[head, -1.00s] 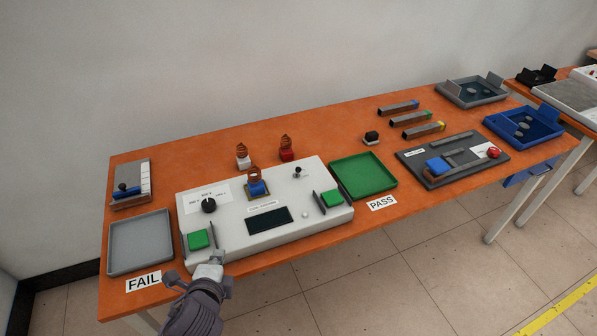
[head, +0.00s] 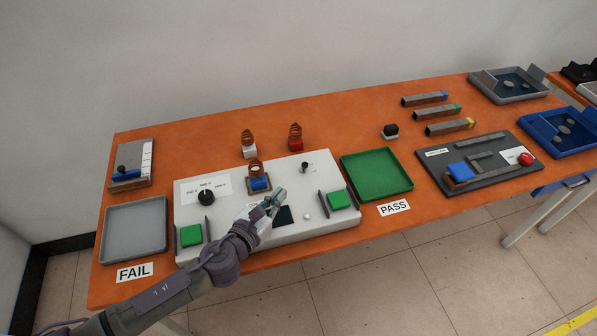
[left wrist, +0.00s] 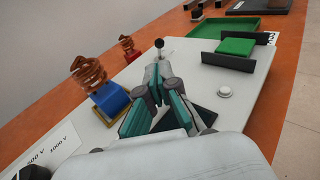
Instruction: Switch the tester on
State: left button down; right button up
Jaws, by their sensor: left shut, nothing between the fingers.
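The tester (head: 225,240) is a white box on the orange table. It has a black rotary knob (head: 206,197), a small toggle lever with a black ball tip (head: 305,167), a dark display (head: 285,215), a round white button (head: 307,216) and two green pads (head: 190,235). My left gripper (head: 276,196) is shut and empty above the tester, in front of the coil on the blue block (head: 259,183). In the left wrist view the toggle lever (left wrist: 159,44) stands just beyond the fingertips (left wrist: 157,70), apart from them as far as I can tell. The display is partly hidden by the gripper. My right gripper is not in view.
Coils on white (head: 249,152) and red (head: 296,144) blocks stand behind the tester. A green tray (head: 398,190) is at its right, a grey tray (head: 135,230) at its left. Black plates stand beside the green pads.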

aim_at(303, 167)
pick_arm(q)
jog(key=shift+w+d, duration=0.15)
jog(key=shift+w, duration=0.15)
jog(key=x, duration=0.8)
jog(key=shift+w+d+f, duration=0.2)
jog(key=shift+w+d, duration=0.15)
jog(key=shift+w, duration=0.3)
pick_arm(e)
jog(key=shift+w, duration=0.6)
